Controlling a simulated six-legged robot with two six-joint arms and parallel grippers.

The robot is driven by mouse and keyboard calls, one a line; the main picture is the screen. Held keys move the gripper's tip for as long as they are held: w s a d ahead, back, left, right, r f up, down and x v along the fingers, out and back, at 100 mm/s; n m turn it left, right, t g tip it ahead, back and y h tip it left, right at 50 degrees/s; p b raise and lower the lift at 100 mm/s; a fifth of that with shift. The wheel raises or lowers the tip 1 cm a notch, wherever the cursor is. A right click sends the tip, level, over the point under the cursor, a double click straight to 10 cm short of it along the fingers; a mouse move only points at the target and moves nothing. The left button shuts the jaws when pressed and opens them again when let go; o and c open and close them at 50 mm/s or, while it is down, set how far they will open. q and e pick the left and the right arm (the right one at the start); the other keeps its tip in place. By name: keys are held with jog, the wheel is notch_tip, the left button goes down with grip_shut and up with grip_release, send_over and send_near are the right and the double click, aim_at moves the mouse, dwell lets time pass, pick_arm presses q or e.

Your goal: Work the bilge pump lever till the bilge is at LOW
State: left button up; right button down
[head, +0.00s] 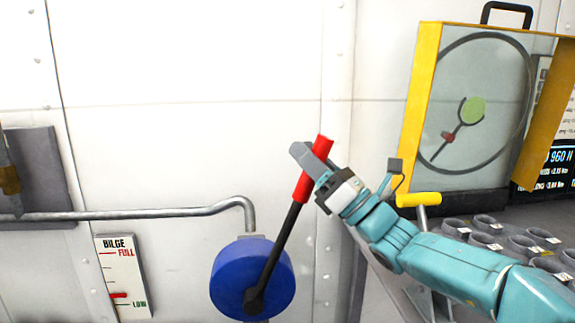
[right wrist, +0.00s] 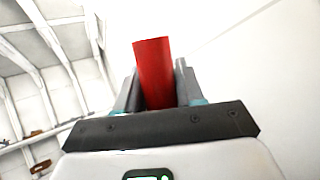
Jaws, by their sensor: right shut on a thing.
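The bilge pump is a round blue housing (head: 228,275) on the white wall, with a black lever (head: 277,250) that has a red handle (head: 325,148). The lever leans up and to the right. My right gripper (head: 308,165) is shut on the red handle, which also shows between its fingers in the right wrist view (right wrist: 154,75). The bilge gauge (head: 137,285) is on the wall left of the pump, marked FULL at the top and LOW at the bottom. Its red marker (head: 119,295) stands a little above LOW. My left gripper is not in view.
A grey pipe (head: 150,215) runs along the wall into the pump's top. At right is a yellow-framed case (head: 425,85) with a clear pane, beside a dark display (head: 560,160). Several grey cups (head: 485,222) stand below it. The wall above the pump is clear.

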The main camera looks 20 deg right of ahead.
jog(key=shift+s+d+f, duration=0.1)
jog(key=shift+d+f, duration=0.1)
jog(key=shift+d, duration=0.1)
jog(key=c, duration=0.8)
grip_release()
jog(key=s+d+f, duration=0.1)
jog(key=s+d, duration=0.2)
jog(key=s, duration=0.1)
jog(key=s+d+f+p, duration=0.1)
jog(key=s+d, duration=0.2)
jog(key=s, duration=0.1)
jog(key=s+d+f, duration=0.1)
jog(key=s+d, duration=0.2)
jog(key=s, duration=0.2)
jog(key=shift+s, duration=0.1)
